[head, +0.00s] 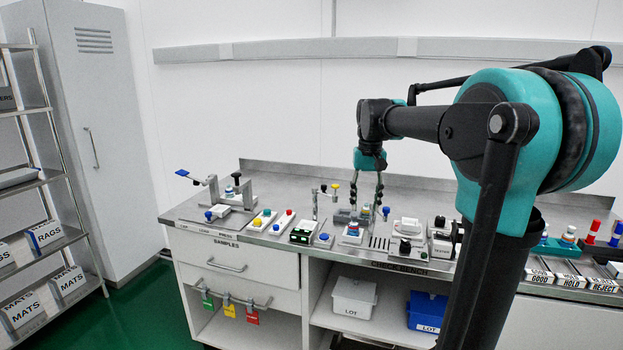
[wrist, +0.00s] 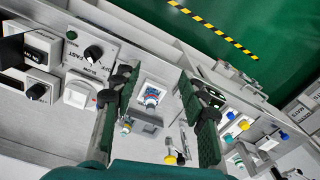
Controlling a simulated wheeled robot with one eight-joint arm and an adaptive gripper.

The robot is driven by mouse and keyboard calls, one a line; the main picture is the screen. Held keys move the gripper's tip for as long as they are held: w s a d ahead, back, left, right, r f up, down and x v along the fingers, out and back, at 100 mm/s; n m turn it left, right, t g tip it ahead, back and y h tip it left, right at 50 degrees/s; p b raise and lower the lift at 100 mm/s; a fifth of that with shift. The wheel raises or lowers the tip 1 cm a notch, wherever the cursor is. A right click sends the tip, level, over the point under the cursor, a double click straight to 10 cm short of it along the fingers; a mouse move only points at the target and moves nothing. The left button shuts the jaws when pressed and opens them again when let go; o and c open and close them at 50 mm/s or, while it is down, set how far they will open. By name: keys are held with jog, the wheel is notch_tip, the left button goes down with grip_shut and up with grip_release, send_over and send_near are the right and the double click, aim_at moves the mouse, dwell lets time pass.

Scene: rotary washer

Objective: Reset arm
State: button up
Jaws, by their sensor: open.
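My gripper (head: 366,203) is open, with its two dark fingers pointing down above the grey bench (head: 275,178). In the wrist view my gripper (wrist: 156,82) has its fingers spread wide with nothing held between them. A small white fixture holding a blue, white and red piece (wrist: 152,98) shows in the gap below the fingers. This fixture also shows in the head view (head: 352,231), just under the fingertips. I cannot tell the exact height between fingertips and fixture.
A press (head: 225,197) stands at the bench's left. A button panel (head: 268,220), a green-and-black device (head: 303,232) and a dial unit (head: 407,232) stand near the front. Coloured pieces (head: 568,237) stand at the right. A shelf rack (head: 50,190) is at far left.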

jog(key=s+d+f+t, duration=0.2)
jog(key=s+f, duration=0.8)
jog(key=f, duration=0.3)
jog(key=s+d+f+t, duration=0.1)
jog(key=s+f+t, duration=0.1)
jog(key=s+f, duration=0.9)
notch_tip(320, 180, down, 2)
jog(key=shift+s+d+n, duration=0.25)
jog(key=shift+d+n, duration=0.05)
jog(key=shift+d, duration=0.1)
